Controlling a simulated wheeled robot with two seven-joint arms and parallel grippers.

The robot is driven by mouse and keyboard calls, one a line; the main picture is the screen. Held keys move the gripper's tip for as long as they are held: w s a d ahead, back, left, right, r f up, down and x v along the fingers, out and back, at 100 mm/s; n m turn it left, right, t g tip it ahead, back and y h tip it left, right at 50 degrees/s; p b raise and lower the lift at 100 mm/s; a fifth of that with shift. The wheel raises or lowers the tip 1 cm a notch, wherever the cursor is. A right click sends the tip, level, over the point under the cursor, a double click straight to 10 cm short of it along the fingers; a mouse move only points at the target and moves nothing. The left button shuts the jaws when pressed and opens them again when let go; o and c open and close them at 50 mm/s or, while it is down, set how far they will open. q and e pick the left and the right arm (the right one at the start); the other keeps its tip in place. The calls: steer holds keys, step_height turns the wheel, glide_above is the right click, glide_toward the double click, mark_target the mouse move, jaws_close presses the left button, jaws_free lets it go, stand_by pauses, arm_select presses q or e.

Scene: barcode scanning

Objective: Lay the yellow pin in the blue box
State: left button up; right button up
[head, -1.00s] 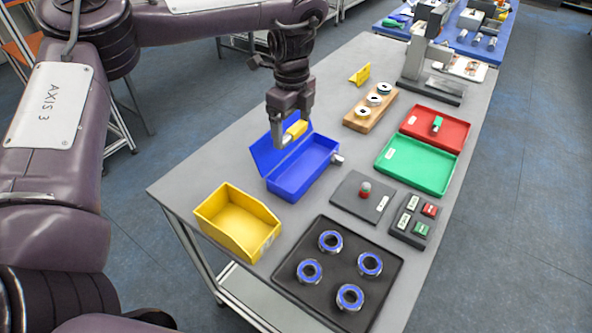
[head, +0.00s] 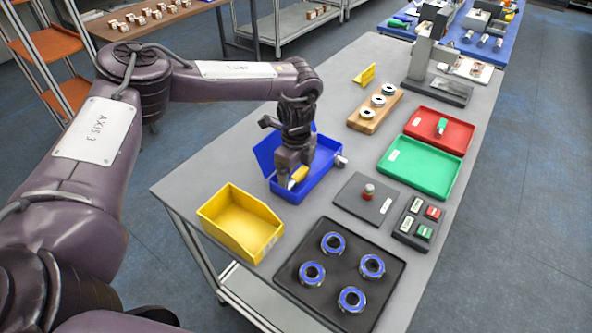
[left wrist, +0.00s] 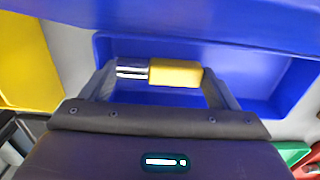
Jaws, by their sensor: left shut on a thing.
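The yellow pin (head: 299,173) has a yellow part and a shiny metal part. In the left wrist view the pin (left wrist: 175,72) lies crosswise between the two fingers of my left gripper (left wrist: 160,76), which is shut on it. The blue box (head: 322,170) has its lid open, tilted back on its far left side. In the head view my left gripper (head: 293,181) points down at the box, over its near left part. In the left wrist view the box (left wrist: 270,95) lies behind the pin. I cannot tell whether the pin touches the box floor. My right gripper is not in view.
A yellow bin (head: 262,229) stands close in front of the box. A dark tray with several blue rings (head: 300,251) lies nearer. A button plate (head: 352,203), a green tray (head: 425,175) and a wooden block with discs (head: 368,124) are to the right.

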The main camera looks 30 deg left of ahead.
mark_target(296, 176)
arm_select(q)
steer(key=shift+s+d+f, duration=0.1)
steer(key=shift+s+f, duration=0.25)
steer(key=shift+f, duration=0.25)
steer(key=o, duration=1)
steer(key=shift+f, duration=0.15)
steer(key=shift+c, duration=0.2)
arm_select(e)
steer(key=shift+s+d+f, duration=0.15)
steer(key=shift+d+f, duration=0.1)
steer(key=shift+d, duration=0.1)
arm_select(q)
steer(key=r, duration=0.2)
steer(key=r+b, duration=0.1)
steer(key=r, duration=0.2)
steer(key=r+b, duration=0.1)
steer(key=r, duration=0.2)
steer(key=shift+w, duration=0.3)
step_height(296, 176, up, 6)
steer(key=shift+f+p, duration=0.2)
steer(key=shift+p, duration=0.15)
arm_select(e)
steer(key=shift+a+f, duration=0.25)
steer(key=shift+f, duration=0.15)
